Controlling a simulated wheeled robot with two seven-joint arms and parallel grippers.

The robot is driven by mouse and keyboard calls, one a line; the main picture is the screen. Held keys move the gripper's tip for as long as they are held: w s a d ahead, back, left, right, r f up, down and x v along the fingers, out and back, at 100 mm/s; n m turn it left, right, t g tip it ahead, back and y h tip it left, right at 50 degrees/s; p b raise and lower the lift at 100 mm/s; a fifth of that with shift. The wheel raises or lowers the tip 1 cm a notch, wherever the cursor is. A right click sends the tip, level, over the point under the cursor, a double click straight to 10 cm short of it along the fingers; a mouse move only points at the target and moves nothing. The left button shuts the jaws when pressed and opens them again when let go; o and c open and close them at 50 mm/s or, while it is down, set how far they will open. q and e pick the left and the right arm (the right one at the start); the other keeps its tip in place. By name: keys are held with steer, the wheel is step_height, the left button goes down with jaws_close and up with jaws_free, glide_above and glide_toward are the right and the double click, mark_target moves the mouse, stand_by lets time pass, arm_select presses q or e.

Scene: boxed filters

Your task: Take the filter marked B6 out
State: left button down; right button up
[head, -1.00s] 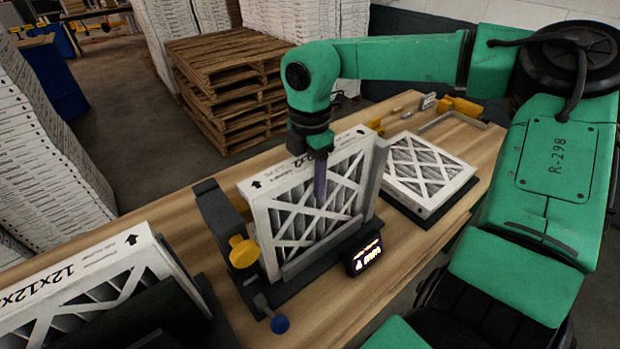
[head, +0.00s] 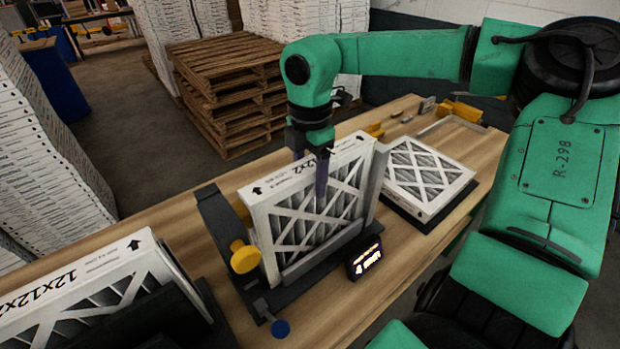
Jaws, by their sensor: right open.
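A white-framed pleated filter (head: 318,215) stands upright in a dark clamp-like fixture (head: 215,222) on the wooden bench. Its top edge carries an arrow and partly hidden size print. My right gripper (head: 322,180) points down at the top edge of this filter, its fingers overlapping the upper part of its face. The jaws are open; whether a finger touches the frame cannot be told. Another filter (head: 430,172) lies flat on a dark base to the right. A third filter (head: 90,290), printed 12x12, stands at the lower left. No B6 mark is readable. My left gripper is out of view.
Wooden pallets (head: 230,85) and stacked white boxes are behind. Bare bench (head: 390,300) shows at the front.

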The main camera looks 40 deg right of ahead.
mark_target(310, 163)
steer(key=shift+r+p, duration=1.3)
steer(key=shift+r, duration=1.2)
steer(key=o, duration=0.5)
steer(key=shift+o, duration=0.2)
step_height(310, 163, up, 5)
steer(key=shift+d+r+b, duration=0.1)
steer(key=shift+b, duration=0.9)
step_height(310, 163, up, 9)
steer(key=shift+r, duration=0.15)
